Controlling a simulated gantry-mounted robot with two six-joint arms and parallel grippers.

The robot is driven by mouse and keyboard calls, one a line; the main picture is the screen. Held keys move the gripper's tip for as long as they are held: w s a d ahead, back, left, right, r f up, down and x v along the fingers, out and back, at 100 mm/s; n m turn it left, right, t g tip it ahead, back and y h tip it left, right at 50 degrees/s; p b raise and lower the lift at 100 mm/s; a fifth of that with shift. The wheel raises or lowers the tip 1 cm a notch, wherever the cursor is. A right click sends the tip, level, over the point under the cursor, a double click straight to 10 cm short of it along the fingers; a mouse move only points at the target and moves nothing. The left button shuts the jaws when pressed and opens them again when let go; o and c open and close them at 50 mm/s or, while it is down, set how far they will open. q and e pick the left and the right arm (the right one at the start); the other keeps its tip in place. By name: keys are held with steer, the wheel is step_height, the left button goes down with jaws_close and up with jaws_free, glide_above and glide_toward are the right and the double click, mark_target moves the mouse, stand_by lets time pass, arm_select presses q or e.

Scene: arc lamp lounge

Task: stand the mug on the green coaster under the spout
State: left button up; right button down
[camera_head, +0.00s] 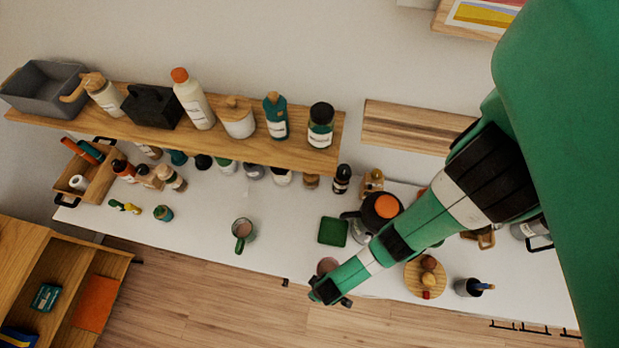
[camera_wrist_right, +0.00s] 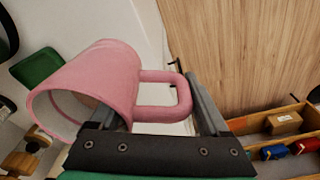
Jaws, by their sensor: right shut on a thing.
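A pink mug (camera_wrist_right: 95,85) is in my right gripper (camera_wrist_right: 158,108), which is shut on its handle. In the head view the gripper (camera_head: 330,292) is at the table's front edge, and only part of the mug (camera_head: 327,265) shows beyond it. The green coaster (camera_head: 333,231) lies empty on the white table, behind the mug and apart from it. It also shows at the left of the right wrist view (camera_wrist_right: 38,67). A dark pot-like thing with an orange top (camera_head: 386,206) stands right of the coaster; I cannot make out a spout. My left gripper is not in view.
A green mug (camera_head: 243,235) stands left of the coaster, with clear table between. A round wooden board (camera_head: 420,282) with small items and a dark cup (camera_head: 467,288) stand to the right. A loaded wooden shelf (camera_head: 230,145) hangs over the table's back.

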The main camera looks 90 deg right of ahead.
steer(key=b, duration=0.2)
glide_above(324, 243)
steer(key=shift+s+a, duration=0.1)
steer(key=shift+a, duration=0.1)
step_height(324, 243, down, 3)
steer(key=shift+b, duration=1)
steer(key=shift+f, duration=0.35)
steer(key=shift+r, duration=0.1)
steer(key=shift+f, duration=0.2)
jaws_free()
step_height(324, 243, up, 12)
steer(key=s+p, duration=0.1)
steer(key=p, duration=0.9)
steer(key=shift+s+a+r+p, duration=0.15)
steer(key=shift+a+r+p, duration=0.05)
steer(key=shift+a+p, duration=0.15)
